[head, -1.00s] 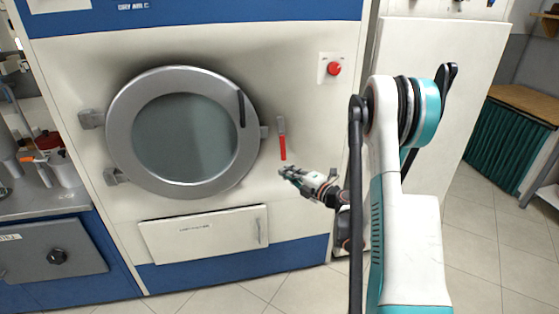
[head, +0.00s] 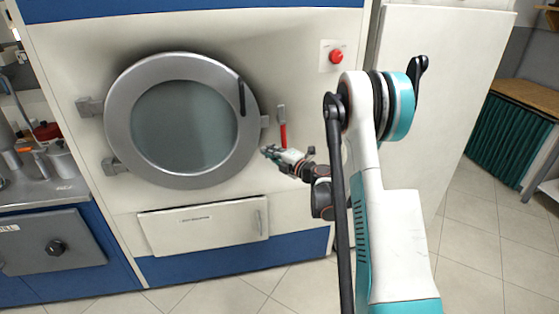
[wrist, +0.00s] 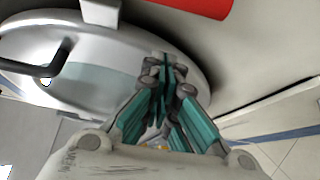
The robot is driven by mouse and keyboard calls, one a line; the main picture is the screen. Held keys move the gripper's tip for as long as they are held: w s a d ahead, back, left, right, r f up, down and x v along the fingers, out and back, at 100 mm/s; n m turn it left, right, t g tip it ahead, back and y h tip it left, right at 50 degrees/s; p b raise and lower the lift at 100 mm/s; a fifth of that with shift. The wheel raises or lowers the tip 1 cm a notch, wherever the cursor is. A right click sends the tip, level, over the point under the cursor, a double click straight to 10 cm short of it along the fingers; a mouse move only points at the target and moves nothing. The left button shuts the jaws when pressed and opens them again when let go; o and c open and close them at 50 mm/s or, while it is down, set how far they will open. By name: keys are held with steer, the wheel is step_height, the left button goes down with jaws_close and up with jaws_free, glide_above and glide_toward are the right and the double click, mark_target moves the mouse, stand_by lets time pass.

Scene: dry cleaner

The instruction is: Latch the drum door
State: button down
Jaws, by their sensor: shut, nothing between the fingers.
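The drum door (head: 118,140) is a round steel ring with dark glass, flat against the machine front as far as I can tell. It also shows in the wrist view (wrist: 185,50). A black pull handle (head: 241,97) is on its right side. Right of the door, the latch lever (head: 283,134) hangs down, grey at the top with a red grip. The red grip crosses the top of the wrist view (wrist: 195,5). My gripper (head: 267,152) is shut and empty, its fingertips just below and left of the red grip, near the door's lower right rim. I cannot tell whether it touches either.
A red button (head: 336,57) is at the machine's upper right. A white lower panel (head: 203,229) with a handle is below the door. Hinges (head: 90,107) are on the door's left. A steel counter (head: 40,192) with cups stands at left. The tiled floor in front is clear.

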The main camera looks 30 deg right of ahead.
steer(key=d, duration=0.2)
steer(key=d+b, duration=0.1)
steer(key=d, duration=0.1)
steer(key=shift+s+r, duration=0.15)
